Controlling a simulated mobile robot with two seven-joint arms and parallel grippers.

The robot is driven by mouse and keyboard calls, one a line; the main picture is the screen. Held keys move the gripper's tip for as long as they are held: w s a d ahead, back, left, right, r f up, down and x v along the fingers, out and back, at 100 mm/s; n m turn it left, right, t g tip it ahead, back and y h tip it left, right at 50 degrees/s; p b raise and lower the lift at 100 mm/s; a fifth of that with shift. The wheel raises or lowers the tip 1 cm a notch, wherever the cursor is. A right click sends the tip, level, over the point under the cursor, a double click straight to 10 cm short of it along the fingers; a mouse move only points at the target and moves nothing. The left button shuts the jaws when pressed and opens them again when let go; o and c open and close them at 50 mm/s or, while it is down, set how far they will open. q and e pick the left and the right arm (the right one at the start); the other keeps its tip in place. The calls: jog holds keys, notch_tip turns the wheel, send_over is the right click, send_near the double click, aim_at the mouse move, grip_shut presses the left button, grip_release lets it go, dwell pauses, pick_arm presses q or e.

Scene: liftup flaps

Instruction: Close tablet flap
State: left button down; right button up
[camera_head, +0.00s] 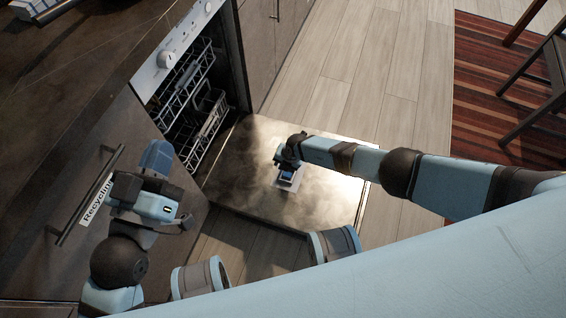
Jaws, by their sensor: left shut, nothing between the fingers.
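The open dishwasher door (240,178) lies flat, its metal inner face up. A small pale tablet compartment (287,184) shows near the middle of that face. Its flap is mostly hidden by my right gripper, so I cannot tell its angle. My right gripper (286,168) points down right at the compartment. I cannot tell whether it touches it, or whether its fingers are open or shut. My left gripper (157,155) is shut and empty, to the left of the door, in front of the cabinet and away from the compartment.
Dish racks (190,90) stand inside the dishwasher behind the door. A cabinet front with a long handle (85,200) labelled Recycling is near my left arm. Wooden floor (385,90) is free to the right, with a striped rug (490,90) and a dark chair (540,75) beyond.

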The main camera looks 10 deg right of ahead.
pick_arm(q)
jog(key=s+a+f+g+y+p, duration=0.2)
jog(key=a+f+g+y+p, duration=0.3)
jog(key=f+p, duration=0.5)
jog(key=shift+s+a+f+n+g, duration=0.3)
jog(key=shift+a+f+g, duration=0.1)
pick_arm(e)
jog(key=v, duration=1.3)
